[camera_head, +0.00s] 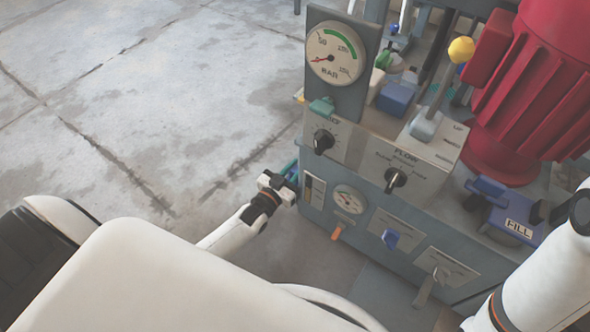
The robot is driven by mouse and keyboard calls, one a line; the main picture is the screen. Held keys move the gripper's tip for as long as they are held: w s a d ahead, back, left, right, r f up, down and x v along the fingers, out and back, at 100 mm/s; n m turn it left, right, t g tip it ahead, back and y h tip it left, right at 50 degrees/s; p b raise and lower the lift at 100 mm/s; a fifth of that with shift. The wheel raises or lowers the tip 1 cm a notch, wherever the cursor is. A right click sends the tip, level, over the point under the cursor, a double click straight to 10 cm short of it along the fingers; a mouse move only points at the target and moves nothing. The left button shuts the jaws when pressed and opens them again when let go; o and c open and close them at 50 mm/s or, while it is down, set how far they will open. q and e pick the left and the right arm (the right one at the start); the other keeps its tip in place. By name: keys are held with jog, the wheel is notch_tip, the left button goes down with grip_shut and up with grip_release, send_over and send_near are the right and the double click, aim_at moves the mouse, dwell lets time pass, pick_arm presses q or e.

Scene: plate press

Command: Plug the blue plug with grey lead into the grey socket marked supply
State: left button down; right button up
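I cannot make out a blue plug with a grey lead or a socket marked supply in this view. My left gripper (280,187) is small and dark-tipped at the left edge of the machine's front panel (313,222), close to a teal and blue part (290,171) at the corner. Whether it touches or holds that part, and whether its fingers are open, I cannot tell. My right arm comes in at the lower right; its gripper is not visible.
Floor (130,100) at left is clear.

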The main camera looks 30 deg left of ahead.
pick_arm(q)
jog(key=c, duration=1.3)
grip_release()
jog(key=shift+o, duration=0.2)
jog(key=shift+f, duration=0.1)
